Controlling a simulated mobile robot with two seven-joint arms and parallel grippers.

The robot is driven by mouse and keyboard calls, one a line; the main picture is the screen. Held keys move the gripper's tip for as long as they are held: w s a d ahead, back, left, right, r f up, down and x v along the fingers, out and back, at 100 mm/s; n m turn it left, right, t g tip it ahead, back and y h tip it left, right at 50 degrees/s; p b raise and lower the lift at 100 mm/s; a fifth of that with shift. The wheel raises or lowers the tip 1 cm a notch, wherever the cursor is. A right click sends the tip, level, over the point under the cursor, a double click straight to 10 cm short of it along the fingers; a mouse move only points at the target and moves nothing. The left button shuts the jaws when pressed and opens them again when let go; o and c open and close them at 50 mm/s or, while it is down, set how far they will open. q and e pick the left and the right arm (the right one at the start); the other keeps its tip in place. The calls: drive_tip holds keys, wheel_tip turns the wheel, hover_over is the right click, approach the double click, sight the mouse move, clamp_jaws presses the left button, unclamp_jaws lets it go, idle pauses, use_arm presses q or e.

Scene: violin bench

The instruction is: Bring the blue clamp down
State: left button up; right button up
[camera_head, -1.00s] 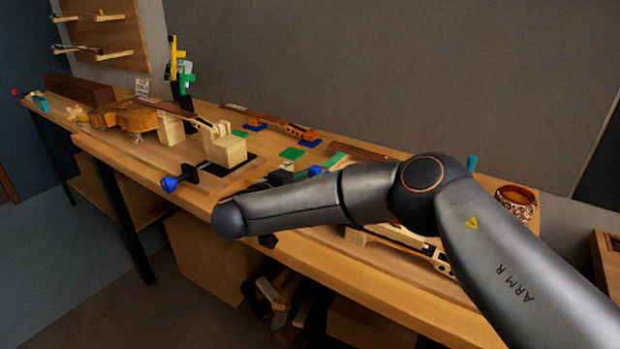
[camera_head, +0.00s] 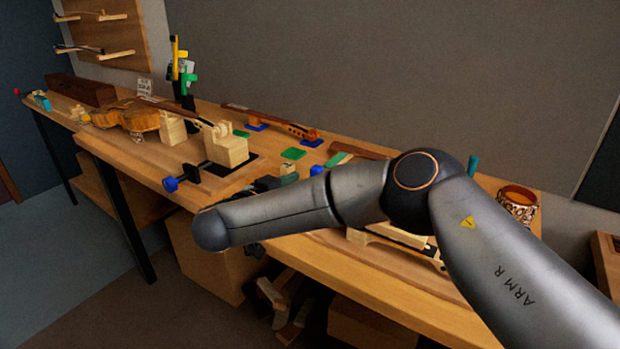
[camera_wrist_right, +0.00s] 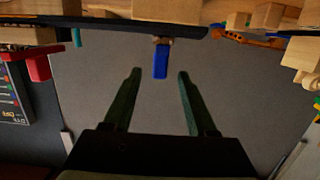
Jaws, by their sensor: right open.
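In the right wrist view, a blue upright piece (camera_wrist_right: 160,62), which looks like the blue clamp's handle, hangs from the upper edge of the picture beside a dark strip. My right gripper (camera_wrist_right: 159,73) is open, its two dark green fingers apart on either side of that piece in the picture; I see no contact. In the head view, a small blue piece (camera_head: 317,170) shows just behind my right arm; the rest is hidden. Another blue-ended tool (camera_head: 170,184) with a black bar sits at the bench's front edge. My left gripper is not in view.
The bench (camera_head: 150,171) carries a violin (camera_head: 135,115), wooden blocks (camera_head: 226,147) and green pads (camera_head: 293,153). A rack of yellow and green clamps (camera_head: 183,67) stands at the back. A patterned cup (camera_head: 517,200) is at the right. A red part (camera_wrist_right: 38,68) shows left in the wrist view.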

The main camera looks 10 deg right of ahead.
drive_tip(key=v, duration=0.8)
drive_tip(key=shift+s+a, duration=0.25)
drive_tip(key=shift+a, duration=0.05)
